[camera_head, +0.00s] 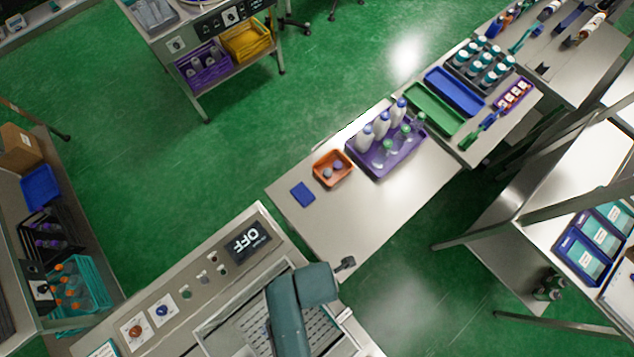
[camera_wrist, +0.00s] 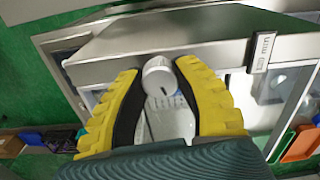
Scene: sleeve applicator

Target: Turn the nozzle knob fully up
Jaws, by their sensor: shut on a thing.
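A round silver-white knob (camera_wrist: 157,74) sits at the edge of a grey metal housing (camera_wrist: 170,38) in the wrist view. A short dark mark shows on the lower right of its face. The yellow padded fingers of my gripper (camera_wrist: 159,70) are closed on it, one on each side. A small label plate (camera_wrist: 262,52) is fixed to the housing right of the knob; its writing is too small to read surely. In the head view the knob and my fingers are not visible; my grey-green arm lies over the machine (camera_head: 205,283) at the bottom.
The machine's panel has a dark display (camera_head: 248,242) reading OFF, plus orange (camera_head: 136,331) and blue (camera_head: 162,311) controls. Behind it, a table (camera_head: 335,225) holds a blue pad (camera_head: 303,194), an orange tray (camera_head: 333,182) and a purple tray (camera_head: 372,174) with bottles. Green floor is open at left.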

